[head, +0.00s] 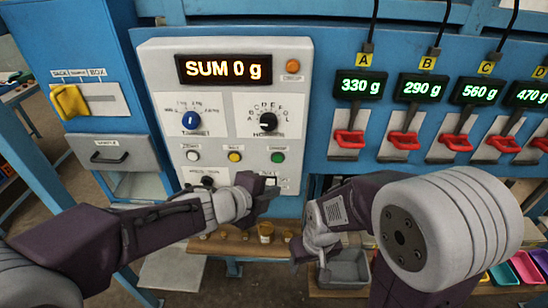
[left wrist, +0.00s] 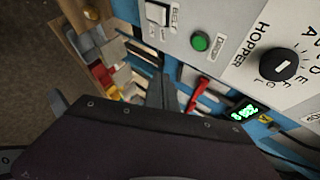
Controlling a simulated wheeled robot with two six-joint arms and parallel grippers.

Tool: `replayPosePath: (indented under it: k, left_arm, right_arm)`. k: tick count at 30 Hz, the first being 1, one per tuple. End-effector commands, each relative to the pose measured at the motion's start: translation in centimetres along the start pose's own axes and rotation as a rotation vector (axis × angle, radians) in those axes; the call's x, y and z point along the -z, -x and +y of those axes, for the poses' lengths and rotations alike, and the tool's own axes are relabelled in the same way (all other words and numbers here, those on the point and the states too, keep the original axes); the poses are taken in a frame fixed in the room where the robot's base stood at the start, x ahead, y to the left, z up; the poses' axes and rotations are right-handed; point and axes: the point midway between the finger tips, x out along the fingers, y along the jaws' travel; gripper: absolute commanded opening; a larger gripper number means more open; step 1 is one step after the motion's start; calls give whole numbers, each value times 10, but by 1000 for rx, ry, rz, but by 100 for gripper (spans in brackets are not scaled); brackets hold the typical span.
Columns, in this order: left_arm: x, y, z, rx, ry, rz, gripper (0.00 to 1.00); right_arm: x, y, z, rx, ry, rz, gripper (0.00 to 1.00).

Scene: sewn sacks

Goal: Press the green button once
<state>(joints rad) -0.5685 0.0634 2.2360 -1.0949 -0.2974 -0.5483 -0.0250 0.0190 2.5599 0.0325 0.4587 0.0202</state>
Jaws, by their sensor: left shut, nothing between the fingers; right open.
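The green button (head: 277,157) is on the grey control panel (head: 300,110), to the right of a yellow and a white button. It also shows uncovered in the left wrist view (left wrist: 200,41), above and right of my fingers. My left gripper (head: 268,188) is shut and empty, just below the green button in the head view, in front of the panel's lower right part. I see no contact between it and the button. My right gripper (head: 318,245) is open, lower and to the right, below the panel.
The panel's display (head: 224,69) reads SUM 0 g. The yellow button (head: 235,156), white button (head: 193,155), blue knob (head: 191,120) and black knob (head: 267,122) are near. Several red levers stand at right. A grey bin (head: 345,270) and small jars are below.

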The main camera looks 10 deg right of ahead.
Motion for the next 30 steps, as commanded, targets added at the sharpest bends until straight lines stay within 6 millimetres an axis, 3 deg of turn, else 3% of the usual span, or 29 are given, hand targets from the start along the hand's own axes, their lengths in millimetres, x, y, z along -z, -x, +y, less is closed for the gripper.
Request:
replayPosePath:
  k: [10, 24, 30]
  left_arm:
    - [-6, -5, -5, -1, 3, -3, 0]
    - [-38, -49, -40, -1, 4, -2, 0]
    - [-45, -60, -44, -1, 3, -3, 0]
  right_arm:
    - [0, 4, 0, 0, 0, 0, 62]
    - [3, 31, 0, 0, 0, 0, 62]
    - [4, 36, -1, 0, 0, 0, 62]
